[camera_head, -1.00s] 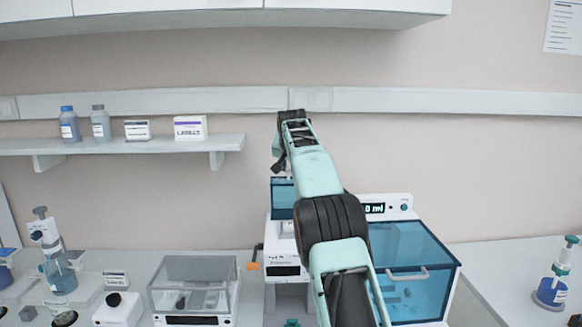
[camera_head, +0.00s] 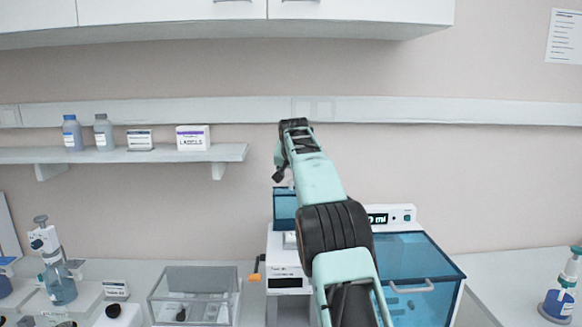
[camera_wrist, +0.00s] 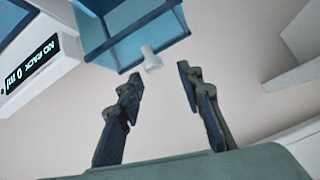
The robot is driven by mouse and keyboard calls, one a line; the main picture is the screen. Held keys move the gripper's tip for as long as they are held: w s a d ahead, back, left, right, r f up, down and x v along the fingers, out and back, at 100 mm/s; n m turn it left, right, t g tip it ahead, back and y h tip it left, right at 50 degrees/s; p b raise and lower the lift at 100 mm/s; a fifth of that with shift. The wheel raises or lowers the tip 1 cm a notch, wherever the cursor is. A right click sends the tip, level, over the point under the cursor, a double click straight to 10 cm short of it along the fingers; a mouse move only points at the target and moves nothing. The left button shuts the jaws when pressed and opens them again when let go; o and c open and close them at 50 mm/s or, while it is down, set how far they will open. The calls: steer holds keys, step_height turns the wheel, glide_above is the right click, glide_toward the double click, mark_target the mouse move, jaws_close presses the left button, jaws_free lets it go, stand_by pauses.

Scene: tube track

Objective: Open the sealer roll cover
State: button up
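The sealer (camera_head: 284,277) is a white machine behind my arm, with an orange lever on its left side. Its translucent blue roll cover (camera_head: 284,207) sits on top and is partly hidden by my arm. In the wrist view the blue cover (camera_wrist: 125,30) is at the upper middle, with a small pale knob (camera_wrist: 152,60) at its lower edge. My gripper (camera_wrist: 158,80) is open and empty. The knob lies beyond the fingertips, between them in the picture, and looks apart from them. In the head view my gripper (camera_head: 280,165) is above the cover and mostly hidden.
A machine with a blue lid (camera_head: 415,280) and a display stands right of the sealer. A clear-lidded box (camera_head: 195,290) stands left. A wall shelf (camera_head: 120,154) holds bottles and boxes. Cabinets (camera_head: 360,15) hang above. The counter at right (camera_head: 510,275) is mostly clear.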

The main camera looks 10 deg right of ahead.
steer(key=v, duration=1.1)
steer(key=shift+s, duration=0.1)
